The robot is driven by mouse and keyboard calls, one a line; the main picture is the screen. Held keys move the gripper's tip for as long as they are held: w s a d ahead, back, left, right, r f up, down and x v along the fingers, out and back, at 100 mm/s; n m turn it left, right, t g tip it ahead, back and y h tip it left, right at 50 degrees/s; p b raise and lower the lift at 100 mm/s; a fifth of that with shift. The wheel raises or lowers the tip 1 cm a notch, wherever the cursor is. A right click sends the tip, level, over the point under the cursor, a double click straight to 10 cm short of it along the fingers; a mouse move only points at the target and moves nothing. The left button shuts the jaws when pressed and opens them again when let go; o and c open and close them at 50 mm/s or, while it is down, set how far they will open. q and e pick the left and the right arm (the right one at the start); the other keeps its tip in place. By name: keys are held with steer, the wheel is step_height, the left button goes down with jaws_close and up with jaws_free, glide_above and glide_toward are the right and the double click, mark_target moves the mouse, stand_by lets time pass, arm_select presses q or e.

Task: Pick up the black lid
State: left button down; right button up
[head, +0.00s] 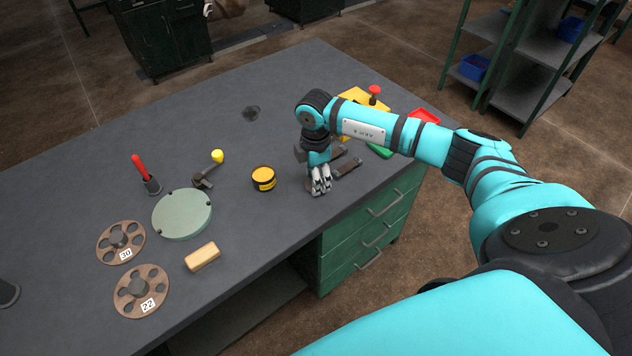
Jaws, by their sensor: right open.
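My right gripper (320,190) points down over the front edge area of the grey workbench, with its jaws apart. My left gripper is out of view.
On the workbench (215,290) are a green disc (182,213), two brown wheels (121,242), a wooden block (202,257), a red-handled tool (146,173) and a yellow-knobbed lever (209,167). A red tray (423,117) and yellow item (361,99) lie beyond my right arm.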

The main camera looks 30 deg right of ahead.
steer(key=shift+c, duration=0.2)
jaws_close()
steer(key=shift+r, duration=0.1)
